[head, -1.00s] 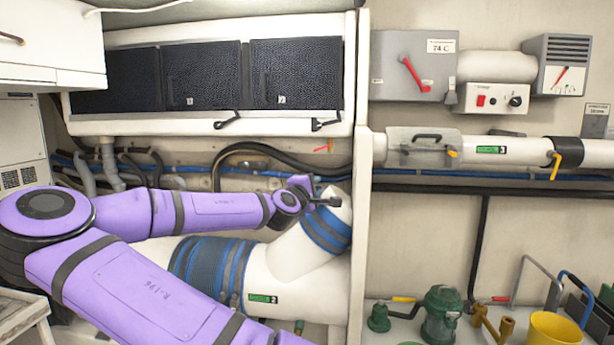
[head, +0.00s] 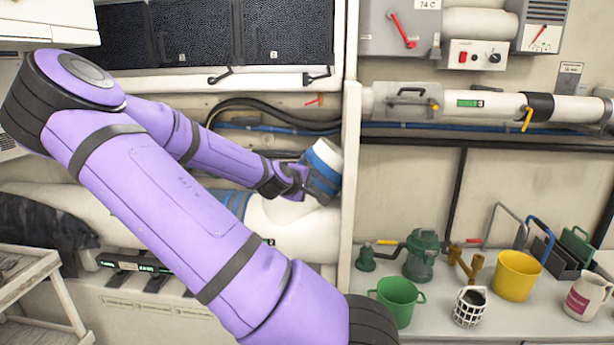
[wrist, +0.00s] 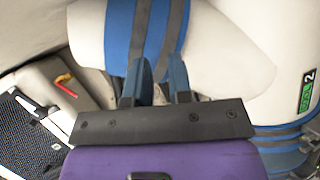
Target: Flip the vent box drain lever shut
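A small red-orange lever (head: 315,100) sits on the wall just below the right end of the vent box (head: 215,79), the white housing with dark mesh panels. In the wrist view the lever (wrist: 66,83) is at the left, beside the vent box panel (wrist: 28,125), clear of the fingers. My gripper (head: 307,180) is below the lever, by the blue-banded end of the white duct. In the wrist view my gripper (wrist: 161,72) has its two blue-grey fingers apart, with nothing held. The blue-banded duct (wrist: 148,30) lies behind them. My arm hides part of the wall.
The large white duct (head: 300,232) lies below and close to the gripper. A vertical white post (head: 350,190) stands just right of it. Black hoses (head: 270,108) run below the vent box. A bench at right holds a green bucket (head: 398,302) and a yellow bucket (head: 516,277).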

